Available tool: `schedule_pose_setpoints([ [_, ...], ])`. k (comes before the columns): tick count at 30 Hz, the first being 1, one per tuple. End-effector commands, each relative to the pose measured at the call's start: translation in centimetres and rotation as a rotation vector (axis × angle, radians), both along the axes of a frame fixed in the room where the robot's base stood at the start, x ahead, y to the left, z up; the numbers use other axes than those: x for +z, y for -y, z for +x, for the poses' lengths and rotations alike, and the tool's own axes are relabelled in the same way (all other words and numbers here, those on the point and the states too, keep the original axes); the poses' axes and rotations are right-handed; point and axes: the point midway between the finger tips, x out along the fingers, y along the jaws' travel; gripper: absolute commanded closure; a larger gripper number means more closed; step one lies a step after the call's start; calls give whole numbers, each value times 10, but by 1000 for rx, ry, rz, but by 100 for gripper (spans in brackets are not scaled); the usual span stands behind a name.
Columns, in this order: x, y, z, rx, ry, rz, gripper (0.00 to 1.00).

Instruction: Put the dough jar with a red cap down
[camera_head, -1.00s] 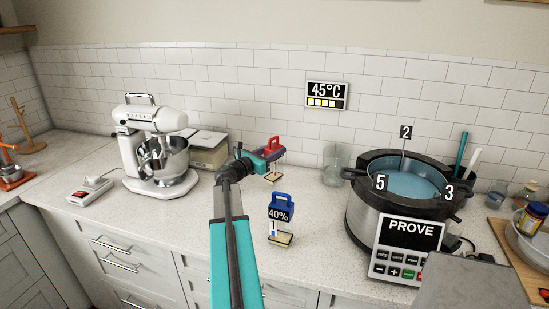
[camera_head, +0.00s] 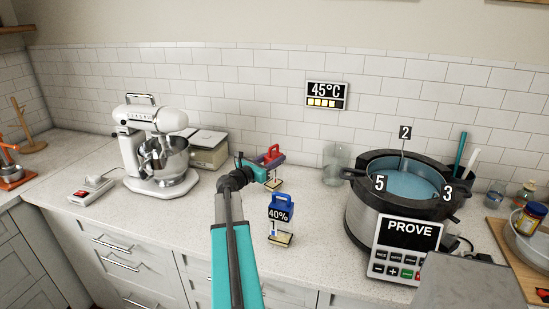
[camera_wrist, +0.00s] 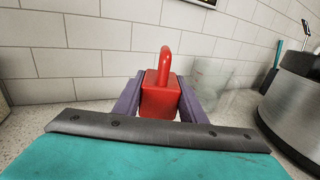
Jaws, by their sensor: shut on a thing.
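The dough jar with a red cap (camera_head: 271,155) is at the end of my arm, near the middle of the counter. Its red cap with a looped handle fills the middle of the wrist view (camera_wrist: 161,92). My gripper (camera_head: 262,161) is shut on it, with a purple finger on each side of the cap. The jar's lower part shows below the fingers in the head view, close to the counter. I cannot tell whether it touches the counter. In the wrist view the cap hides the jar's body.
A blue-capped jar marked 40% (camera_head: 281,212) stands just in front. A round cooker with water (camera_head: 398,215) and a clear glass (camera_head: 335,165) are to the right. A white stand mixer (camera_head: 150,150) and a box (camera_head: 207,150) are to the left.

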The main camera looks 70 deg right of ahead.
Motion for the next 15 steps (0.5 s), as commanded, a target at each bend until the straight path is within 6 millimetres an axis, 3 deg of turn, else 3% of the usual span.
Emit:
schedule_pose_setpoints([
  [5,-3,0,0,0,0,-1,100],
  [6,-2,0,0,0,0,0,56],
  [8,-2,0,0,0,0,0,46],
  [15,-2,0,0,0,0,0,44],
])
